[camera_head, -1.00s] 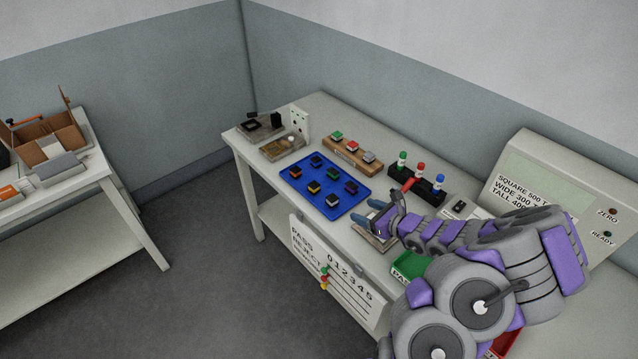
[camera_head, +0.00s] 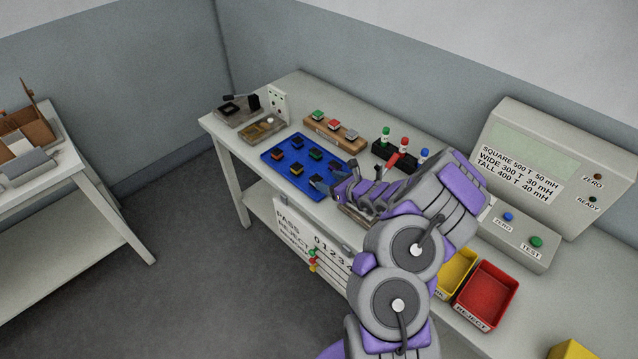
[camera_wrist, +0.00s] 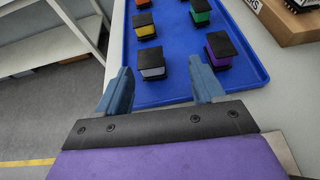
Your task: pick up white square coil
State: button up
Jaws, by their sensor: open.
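A blue tray (camera_head: 271,156) holds several small coils with black square tops, and it also shows in the wrist view (camera_wrist: 172,92). The coil with a whitish-grey body (camera_wrist: 151,66) is at the near left of the tray in the wrist view. My gripper (camera_wrist: 160,76) is open and empty, and its blue fingers point at the tray. The grey-white coil appears between and just beyond the fingertips, apart from them.
Purple (camera_wrist: 220,48), green (camera_wrist: 200,12) and yellow (camera_wrist: 145,26) coils stand close by in the tray. Wooden (camera_head: 337,132) and black (camera_head: 395,153) holders stand behind. Yellow (camera_head: 456,270) and red (camera_head: 487,295) bins are at right.

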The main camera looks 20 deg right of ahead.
aim_at(317, 179)
jog(key=w+a, duration=0.1)
jog(key=a+f, duration=0.1)
jog(key=shift+w+a+b, duration=0.35)
jog(key=shift+b, duration=0.05)
jog(key=w, duration=0.1)
jog(key=w+f, duration=0.1)
jog(key=shift+w+f+b, duration=0.25)
jog(key=shift+w+b, duration=0.05)
jog(key=shift+w+d, duration=0.15)
jog(key=shift+d, duration=0.15)
jog(key=shift+a+r, duration=0.1)
jog(key=shift+a, duration=0.45)
jog(key=c, duration=0.5)
jog(key=shift+d, duration=0.2)
jog(key=c, duration=0.5)
jog(key=shift+d, duration=0.2)
jog(key=shift+c, duration=0.3)
jog(key=shift+a, duration=0.1)
